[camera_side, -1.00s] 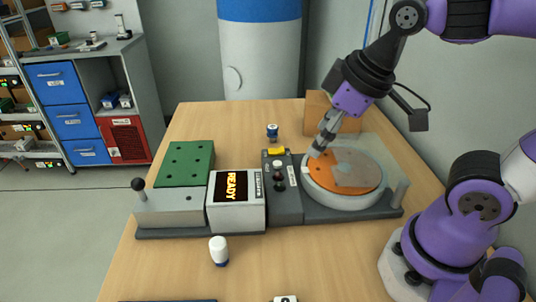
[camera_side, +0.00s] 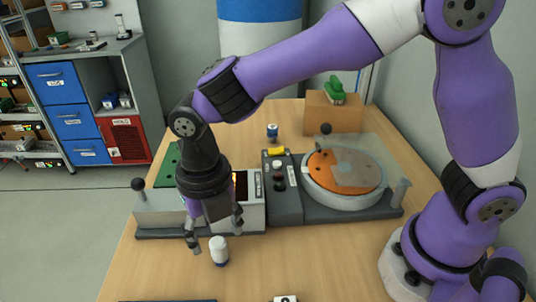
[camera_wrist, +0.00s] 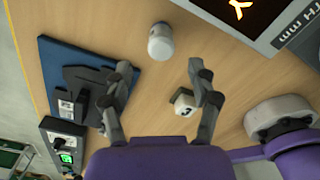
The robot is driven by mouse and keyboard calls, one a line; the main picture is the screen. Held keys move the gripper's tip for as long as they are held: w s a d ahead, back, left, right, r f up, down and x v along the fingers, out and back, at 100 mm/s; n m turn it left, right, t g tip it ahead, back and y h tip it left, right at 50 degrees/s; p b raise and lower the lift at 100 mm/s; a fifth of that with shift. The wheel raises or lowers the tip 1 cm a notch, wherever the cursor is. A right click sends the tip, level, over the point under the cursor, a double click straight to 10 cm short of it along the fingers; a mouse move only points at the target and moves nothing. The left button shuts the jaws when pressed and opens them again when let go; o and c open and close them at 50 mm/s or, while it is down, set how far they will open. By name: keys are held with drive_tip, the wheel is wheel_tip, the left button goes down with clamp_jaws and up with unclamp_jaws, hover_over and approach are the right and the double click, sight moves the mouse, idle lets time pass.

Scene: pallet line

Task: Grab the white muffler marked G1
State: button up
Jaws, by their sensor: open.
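A white cylindrical muffler (camera_side: 219,246) with a blue end stands upright on the wooden table in front of the display unit. It also shows in the wrist view (camera_wrist: 161,42), beyond the fingertips. I cannot read a G1 mark on it. My gripper (camera_side: 216,231) points down close to this muffler, its fingers spread and nothing between them. In the wrist view my gripper (camera_wrist: 160,72) has its fingers apart, short of the muffler. A similar blue and white piece (camera_side: 272,131) stands at the back of the table.
A machine with a display (camera_side: 243,215), a grey control box (camera_side: 286,205) and a round turntable (camera_side: 345,200) lies behind. A small white marked block (camera_wrist: 183,103) and a blue tray (camera_wrist: 62,50) are near the front. A cardboard box (camera_side: 334,117) stands at the back.

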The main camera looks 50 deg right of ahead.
sight(218, 242)
drive_tip(key=f, duration=0.5)
drive_tip(key=shift+w+d+f, duration=0.2)
drive_tip(key=shift+w+f, duration=0.05)
drive_tip(key=shift+f, duration=0.15)
clamp_jaws()
